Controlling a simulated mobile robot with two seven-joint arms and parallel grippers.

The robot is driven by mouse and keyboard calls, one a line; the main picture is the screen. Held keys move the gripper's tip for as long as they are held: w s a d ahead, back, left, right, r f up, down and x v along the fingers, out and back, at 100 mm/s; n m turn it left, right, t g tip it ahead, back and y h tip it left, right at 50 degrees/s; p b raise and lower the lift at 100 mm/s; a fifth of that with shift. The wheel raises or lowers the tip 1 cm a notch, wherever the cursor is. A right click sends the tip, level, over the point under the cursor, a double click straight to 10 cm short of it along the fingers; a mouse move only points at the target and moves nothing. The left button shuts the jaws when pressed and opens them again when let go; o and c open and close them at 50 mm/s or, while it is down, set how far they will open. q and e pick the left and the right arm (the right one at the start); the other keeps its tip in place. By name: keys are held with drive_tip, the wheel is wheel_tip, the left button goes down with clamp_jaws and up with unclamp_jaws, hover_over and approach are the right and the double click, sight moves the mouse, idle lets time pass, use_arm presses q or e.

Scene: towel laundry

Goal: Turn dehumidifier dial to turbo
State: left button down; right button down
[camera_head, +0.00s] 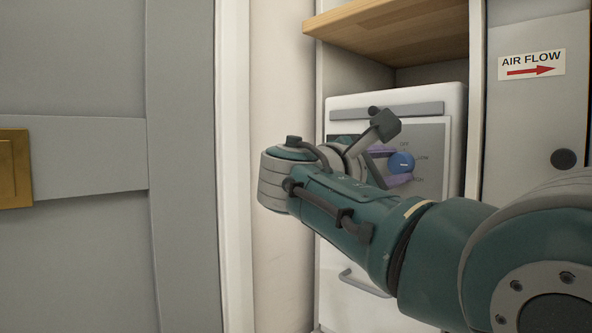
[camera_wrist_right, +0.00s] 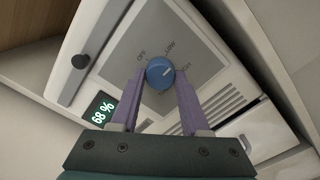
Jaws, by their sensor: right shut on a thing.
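The white dehumidifier (camera_head: 456,110) stands in a cabinet recess. Its round blue dial (camera_head: 402,163) sits on a grey panel with small labels around it. In the right wrist view the dial (camera_wrist_right: 160,73) lies between the two purple fingers of my right gripper (camera_wrist_right: 160,80), which is shut on it. A short white mark on the dial points to the right and slightly up. OFF is legible at the dial's upper left; other labels are small, and some of the panel is hidden by the fingers. My left gripper is out of view.
A display (camera_wrist_right: 102,109) reads 68 %. A wooden shelf (camera_head: 390,28) hangs above the dehumidifier. A grey door (camera_head: 80,80) with a brass plate is at left. An AIR FLOW sign (camera_head: 531,65) is on the right panel. My right arm covers the machine's lower front.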

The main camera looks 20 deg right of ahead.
drive_tip(key=m+b, duration=0.2)
drive_tip(key=m, duration=0.3)
drive_tip(key=shift+m, duration=0.3)
drive_tip(key=m+b, duration=0.3)
drive_tip(key=m, duration=0.3)
drive_tip(key=m+b, duration=0.3)
drive_tip(key=m, duration=0.3)
drive_tip(key=shift+m, duration=0.3)
drive_tip(key=m+b, duration=0.2)
drive_tip(key=m, duration=0.2)
drive_tip(key=shift+m, duration=0.3)
drive_tip(key=shift+r+m, duration=0.1)
drive_tip(key=shift+m, duration=0.4)
drive_tip(key=shift+b, duration=0.3)
drive_tip(key=shift+c, duration=1.9)
unclamp_jaws()
